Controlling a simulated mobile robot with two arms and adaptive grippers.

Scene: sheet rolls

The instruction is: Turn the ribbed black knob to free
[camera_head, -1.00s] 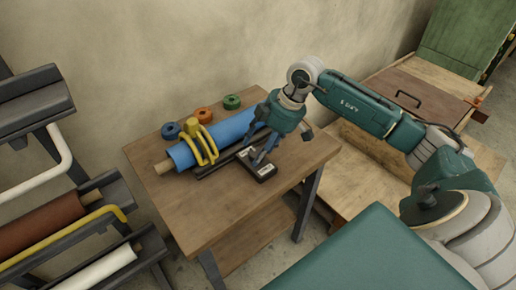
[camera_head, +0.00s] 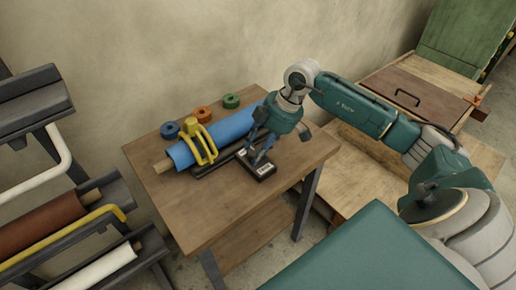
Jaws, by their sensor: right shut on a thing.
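A small black box with white labels (camera_head: 265,170) sits on the wooden table in front of the blue roll. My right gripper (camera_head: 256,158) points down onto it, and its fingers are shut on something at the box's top. The ribbed black knob itself is hidden by the fingers or too small to make out. I cannot read the labels. My left gripper is not in view.
The wooden table (camera_head: 200,222) carries a blue roll (camera_head: 230,128) in a dark cradle, a yellow clamp (camera_head: 203,150) and several coloured tape rings. A rack with a brown roll (camera_head: 40,222) stands at left. The table's front is clear.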

